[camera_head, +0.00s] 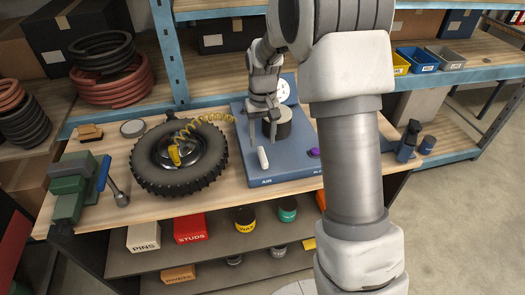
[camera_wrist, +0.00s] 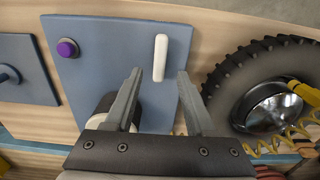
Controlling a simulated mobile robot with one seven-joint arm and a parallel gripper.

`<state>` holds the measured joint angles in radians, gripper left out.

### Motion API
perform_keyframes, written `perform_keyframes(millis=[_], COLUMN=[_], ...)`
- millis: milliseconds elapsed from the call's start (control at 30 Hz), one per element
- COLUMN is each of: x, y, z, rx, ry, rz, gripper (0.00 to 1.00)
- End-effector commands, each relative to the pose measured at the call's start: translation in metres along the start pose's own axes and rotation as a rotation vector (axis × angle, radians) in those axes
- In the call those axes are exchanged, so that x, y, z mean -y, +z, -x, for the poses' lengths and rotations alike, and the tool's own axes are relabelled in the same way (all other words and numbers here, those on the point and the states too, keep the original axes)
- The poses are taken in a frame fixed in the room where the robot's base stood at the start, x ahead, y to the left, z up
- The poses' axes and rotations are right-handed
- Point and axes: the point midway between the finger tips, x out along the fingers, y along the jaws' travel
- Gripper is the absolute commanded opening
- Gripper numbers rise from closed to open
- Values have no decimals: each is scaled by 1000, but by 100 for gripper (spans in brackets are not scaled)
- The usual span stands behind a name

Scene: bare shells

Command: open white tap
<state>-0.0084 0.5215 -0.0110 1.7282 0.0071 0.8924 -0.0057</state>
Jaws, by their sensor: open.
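The white tap (camera_head: 262,159) is a slim white lever on the front left of the blue board (camera_head: 290,172), beside the lettering "AIR". In the wrist view the white tap (camera_wrist: 160,57) stands lengthwise just past my fingertips, roughly centred between them. My gripper (camera_wrist: 159,74) is open and empty, its two grey fingers spread to either side of the tap's line. In the head view my gripper (camera_head: 268,116) is above the blue board, behind the tap and in front of a dark cylinder. I see no contact with the tap.
A purple knob (camera_head: 314,153) sits on the board's right. A black tyre (camera_head: 180,157) with a yellow coiled hose (camera_head: 213,118) lies left of the board. A green vise (camera_head: 76,188) is at the bench's left end.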

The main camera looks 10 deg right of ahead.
Motion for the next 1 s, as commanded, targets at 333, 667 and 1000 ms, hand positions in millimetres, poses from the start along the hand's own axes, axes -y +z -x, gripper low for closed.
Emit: perform_keyframes(millis=[333, 667, 1000], x=[0, 0, 0], y=[0, 0, 0], z=[-54, -62, -62], rx=[2, -1, -1], ry=[0, 0, 0], rz=[0, 0, 0], gripper=[55, 55, 6])
